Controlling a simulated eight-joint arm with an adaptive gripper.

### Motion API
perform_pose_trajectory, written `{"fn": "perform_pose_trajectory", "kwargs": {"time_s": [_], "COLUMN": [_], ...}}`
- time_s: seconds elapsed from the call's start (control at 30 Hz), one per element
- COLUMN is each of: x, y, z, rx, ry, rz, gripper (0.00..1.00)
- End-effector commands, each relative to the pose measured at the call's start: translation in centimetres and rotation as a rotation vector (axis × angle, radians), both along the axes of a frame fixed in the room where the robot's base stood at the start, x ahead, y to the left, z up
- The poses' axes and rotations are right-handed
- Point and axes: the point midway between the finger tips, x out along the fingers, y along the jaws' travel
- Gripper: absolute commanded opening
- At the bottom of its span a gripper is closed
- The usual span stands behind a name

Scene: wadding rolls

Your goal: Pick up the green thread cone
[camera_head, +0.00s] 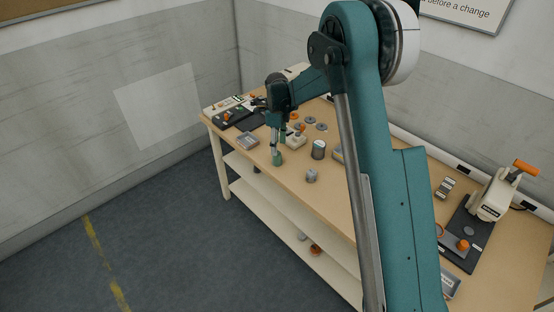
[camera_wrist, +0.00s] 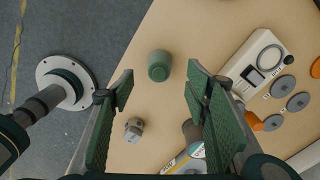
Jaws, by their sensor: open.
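The green thread cone (camera_wrist: 159,66) stands on the wooden table in the wrist view, with its rounded top towards the camera. It lies just beyond the gap between my fingertips, near the middle of that gap. My gripper (camera_wrist: 160,84) is open, with one green finger on each side and nothing between them. In the head view a small green shape, which looks like the cone (camera_head: 277,159), stands near the table's front edge. My gripper (camera_head: 278,146) is right above it there. Whether the fingertips reach down to its height is unclear.
A grey knobbed piece (camera_wrist: 134,130) stands near the cone. A dark cylinder (camera_head: 318,150) is close by. A pale scale (camera_wrist: 252,62) and grey discs (camera_wrist: 285,87) lie to the right. The table edge is to the left, with floor beyond.

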Motion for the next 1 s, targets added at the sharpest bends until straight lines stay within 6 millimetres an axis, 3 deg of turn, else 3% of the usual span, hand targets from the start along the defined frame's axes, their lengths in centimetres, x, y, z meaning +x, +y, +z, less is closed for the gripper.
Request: {"fn": "perform_pose_trajectory", "kwargs": {"time_s": [0.33,0.77,1.0], "x": [0.0,0.0,-0.1], "y": [0.0,0.0,-0.1], "z": [-2.2,-2.7,-4.4], "rx": [0.000,0.000,0.000], "ry": [0.000,0.000,0.000], "rz": [0.001,0.001,0.001], "gripper": [0.47,0.47,0.47]}}
